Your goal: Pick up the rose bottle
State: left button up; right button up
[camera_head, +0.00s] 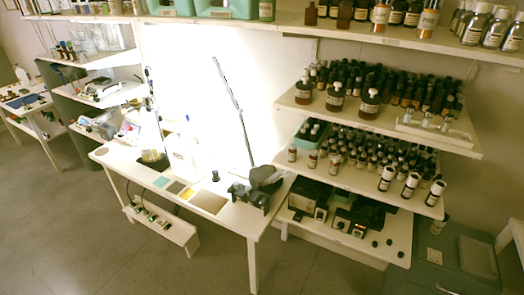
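I cannot tell which bottle is the rose bottle, because the labels are too small to read. Three larger dark bottles with pale labels stand along the front of the upper right shelf: a left one (303,92), a middle one (335,98) and a right one (369,104). Rows of small dark bottles (405,92) stand behind them. The lower right shelf (345,178) holds more rows of small bottles, with white-capped bottles (410,185) at its right end. Neither of my grippers is in view.
A white table (225,225) stands left of the shelves, with a black device (262,187), a flask (152,155) and coloured squares on it. A top shelf (440,43) holds more bottles. The floor (60,245) at front left is clear.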

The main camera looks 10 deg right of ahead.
aim_at(313, 157)
jog(key=u, duration=0.45)
jog(key=i, duration=1.45)
jog(key=z, duration=0.35)
